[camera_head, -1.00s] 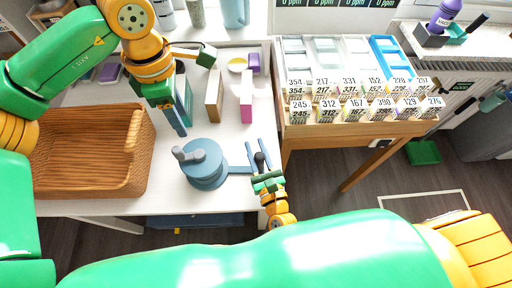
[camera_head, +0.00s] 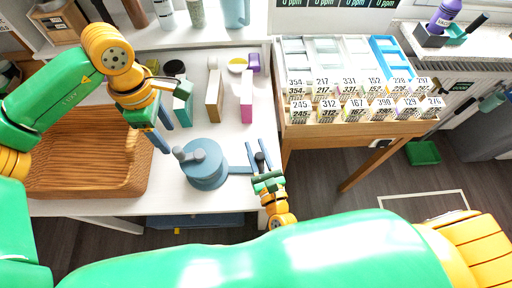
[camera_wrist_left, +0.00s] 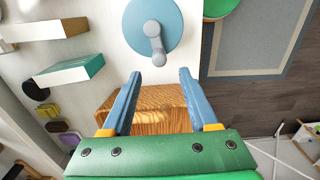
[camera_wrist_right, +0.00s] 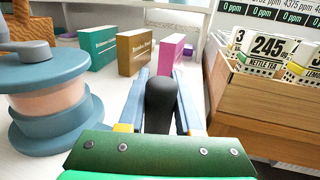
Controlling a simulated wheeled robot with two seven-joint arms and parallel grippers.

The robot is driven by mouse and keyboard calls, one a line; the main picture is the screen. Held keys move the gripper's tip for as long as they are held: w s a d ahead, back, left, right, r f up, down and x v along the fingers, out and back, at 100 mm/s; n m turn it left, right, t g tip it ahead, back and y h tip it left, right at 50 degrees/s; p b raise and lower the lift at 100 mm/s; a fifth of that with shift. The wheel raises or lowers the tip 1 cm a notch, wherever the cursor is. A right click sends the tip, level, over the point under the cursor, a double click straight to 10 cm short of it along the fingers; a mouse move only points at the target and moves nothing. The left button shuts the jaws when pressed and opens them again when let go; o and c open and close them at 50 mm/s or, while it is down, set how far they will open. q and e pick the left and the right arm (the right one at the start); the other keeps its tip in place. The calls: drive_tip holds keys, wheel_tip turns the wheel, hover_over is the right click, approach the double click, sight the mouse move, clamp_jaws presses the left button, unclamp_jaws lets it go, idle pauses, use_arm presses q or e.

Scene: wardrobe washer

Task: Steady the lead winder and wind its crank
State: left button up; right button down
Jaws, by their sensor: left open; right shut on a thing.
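The lead winder is a blue spool (camera_head: 205,170) on the white table; it also shows in the left wrist view (camera_wrist_left: 170,15) and, with its pale winding, in the right wrist view (camera_wrist_right: 45,100). A grey crank with an upright knob (camera_head: 180,153) is on its top. A dark handle (camera_wrist_right: 162,95) stands at its right side, with a blue bar (camera_head: 238,170) leading towards the winder. My right gripper (camera_head: 259,146) is shut on this handle. My left gripper (camera_head: 171,140) is open and empty, its fingertips a little short of the crank knob (camera_wrist_left: 157,55).
A wooden case of numbered cards (camera_head: 350,129) is to the right.

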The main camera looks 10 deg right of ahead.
sight(176, 150)
use_arm(q)
wheel_tip(176, 150, down, 8)
idle(0.4)
drive_tip(key=c, duration=0.8)
